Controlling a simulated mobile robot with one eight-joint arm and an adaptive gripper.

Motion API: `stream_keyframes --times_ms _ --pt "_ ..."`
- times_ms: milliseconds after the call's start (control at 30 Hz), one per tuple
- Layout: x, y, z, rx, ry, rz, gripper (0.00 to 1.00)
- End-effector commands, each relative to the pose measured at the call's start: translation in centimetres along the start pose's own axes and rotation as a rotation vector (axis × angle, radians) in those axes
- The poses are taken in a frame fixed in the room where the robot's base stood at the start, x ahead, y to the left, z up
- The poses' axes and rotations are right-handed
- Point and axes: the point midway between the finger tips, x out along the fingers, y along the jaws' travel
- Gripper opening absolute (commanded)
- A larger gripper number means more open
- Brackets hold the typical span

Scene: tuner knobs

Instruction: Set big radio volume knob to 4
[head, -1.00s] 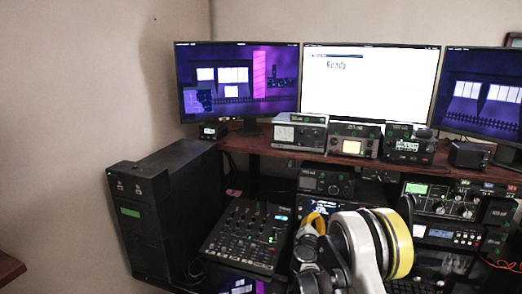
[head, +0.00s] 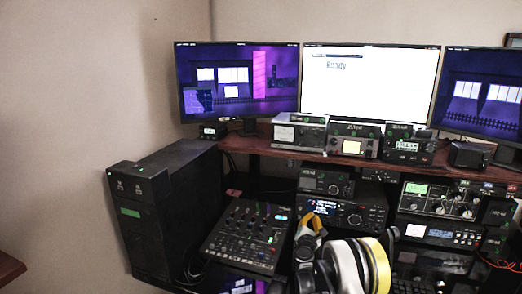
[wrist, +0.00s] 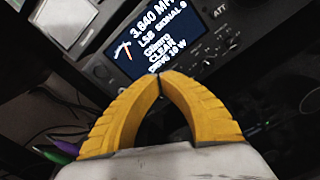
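The radio with a lit blue display (head: 325,207) sits on the lower shelf in the head view, with a large round knob (head: 354,219) right of the display. In the wrist view its display (wrist: 150,35) reads 3.640 MHz, with small knobs and buttons around it. I cannot tell which knob is the volume knob or read its setting. My gripper (head: 312,222) is low in front of the radio's left part. In the wrist view my gripper (wrist: 160,76) has its yellow fingers meeting at the tips, just below the display, with no knob visible between them.
A mixer (head: 247,235) stands left of my gripper, and a black tower (head: 150,220) farther left. More radio gear (head: 440,200) stands to the right. A wooden shelf (head: 260,147) with small radios and monitors runs above.

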Motion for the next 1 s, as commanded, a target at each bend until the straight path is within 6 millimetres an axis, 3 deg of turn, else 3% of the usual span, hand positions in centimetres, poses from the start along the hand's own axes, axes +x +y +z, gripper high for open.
stream_keyframes --times_ms 1000 --pt "0.01 -0.01 0.28 0.001 0.0 0.0 0.0"
